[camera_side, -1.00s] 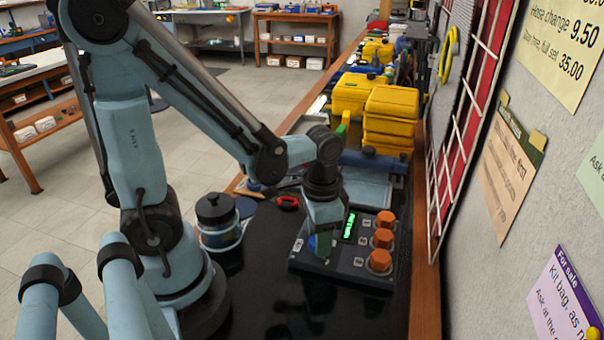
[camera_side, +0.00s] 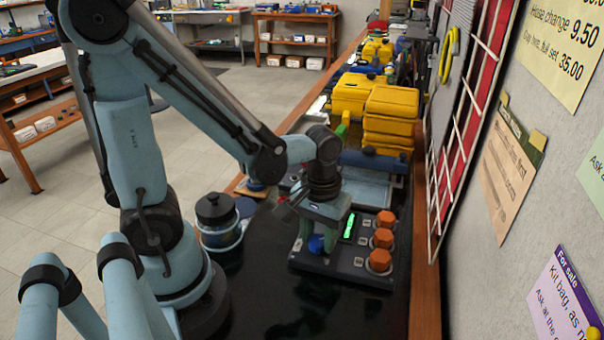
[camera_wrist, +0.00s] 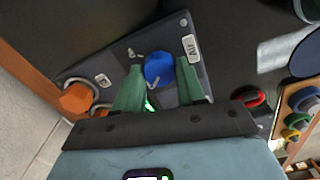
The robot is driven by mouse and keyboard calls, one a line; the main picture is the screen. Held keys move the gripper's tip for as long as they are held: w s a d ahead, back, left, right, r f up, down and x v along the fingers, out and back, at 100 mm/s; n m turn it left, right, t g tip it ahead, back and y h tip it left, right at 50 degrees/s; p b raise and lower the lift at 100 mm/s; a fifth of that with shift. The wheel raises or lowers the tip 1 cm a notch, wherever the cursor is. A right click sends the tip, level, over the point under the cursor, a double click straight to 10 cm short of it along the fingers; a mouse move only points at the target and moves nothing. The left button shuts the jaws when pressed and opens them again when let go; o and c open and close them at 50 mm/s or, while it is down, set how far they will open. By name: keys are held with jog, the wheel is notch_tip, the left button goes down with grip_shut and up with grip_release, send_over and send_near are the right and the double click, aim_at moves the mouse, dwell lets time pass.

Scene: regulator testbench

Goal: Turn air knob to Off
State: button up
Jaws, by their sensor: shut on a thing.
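The blue knob (camera_side: 316,244) sits on the left part of the dark control panel (camera_side: 340,272), beside a lit green display (camera_side: 349,226). My gripper (camera_side: 318,240) reaches down over it. In the wrist view, the green fingers of my gripper (camera_wrist: 158,77) stand on either side of the blue knob (camera_wrist: 158,69) and are shut on it. A white label (camera_wrist: 191,47) next to the knob appears to read AIR. The knob's pointer mark and any Off mark cannot be made out.
Three orange knobs (camera_side: 383,238) line the panel's right side. A lidded jar (camera_side: 216,221) stands left of the panel, and yellow cases (camera_side: 390,115) are stacked behind. A red ring (camera_wrist: 250,97) lies near the panel. The dark bench top in front is clear.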

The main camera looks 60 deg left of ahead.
aim_at(322, 236)
jog(key=shift+n, duration=0.4)
jog(key=o, duration=1.1)
jog(key=shift+c, duration=0.2)
notch_tip(322, 236, up, 12)
dwell(0.5)
jog(key=w+m+t, duration=0.1)
jog(key=m+t, duration=0.1)
jog(key=w+m+t, duration=0.1)
jog(key=m+t, duration=0.1)
jog(key=f+m+t, duration=0.1)
jog(key=m+t, duration=0.2)
jog(key=shift+w+a+f, duration=0.1)
jog(key=shift+w+a, duration=0.25)
jog(key=shift+w, duration=0.05)
